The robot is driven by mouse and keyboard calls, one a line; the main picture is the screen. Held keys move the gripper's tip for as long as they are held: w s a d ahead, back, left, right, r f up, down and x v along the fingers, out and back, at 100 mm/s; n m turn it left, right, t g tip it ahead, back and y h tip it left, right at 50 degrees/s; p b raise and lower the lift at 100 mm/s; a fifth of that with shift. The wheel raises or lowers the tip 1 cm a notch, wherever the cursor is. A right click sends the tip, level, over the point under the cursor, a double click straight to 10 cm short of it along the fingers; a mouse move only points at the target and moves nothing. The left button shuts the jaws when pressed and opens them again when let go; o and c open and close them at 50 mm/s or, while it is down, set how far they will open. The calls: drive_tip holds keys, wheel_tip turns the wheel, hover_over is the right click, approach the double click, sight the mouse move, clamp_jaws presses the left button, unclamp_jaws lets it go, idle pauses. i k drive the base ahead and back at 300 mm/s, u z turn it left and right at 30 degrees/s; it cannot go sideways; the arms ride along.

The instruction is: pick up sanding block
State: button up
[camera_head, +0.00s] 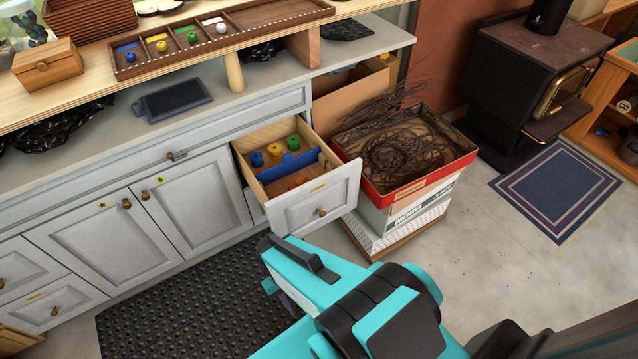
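I cannot make out a sanding block for certain. An open drawer (322,211) in the grey cabinet holds blue, yellow and green round-topped pieces (275,150) behind a blue divider (288,167). Low orange-brown shapes (291,183) lie in its front compartment, too small and shaded to name. My teal arm (310,285) reaches in from the bottom, in front of and below the drawer.
A red-rimmed box of dark twigs (408,150) stands on stacked boxes right of the drawer. A black stove (535,75) and blue rug (556,190) are farther right. A wooden tray with coloured knobs (190,38) sits on the shelf. A black studded mat (190,300) covers the floor.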

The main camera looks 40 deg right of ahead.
sight(300, 181)
drive_tip(key=z, duration=0.3)
drive_tip(key=k, duration=0.9)
drive_tip(key=z, duration=0.35)
drive_tip(key=i, duration=0.95)
drive_tip(key=z, duration=0.05)
drive_tip(key=k, duration=0.2)
drive_tip(key=z, duration=0.05)
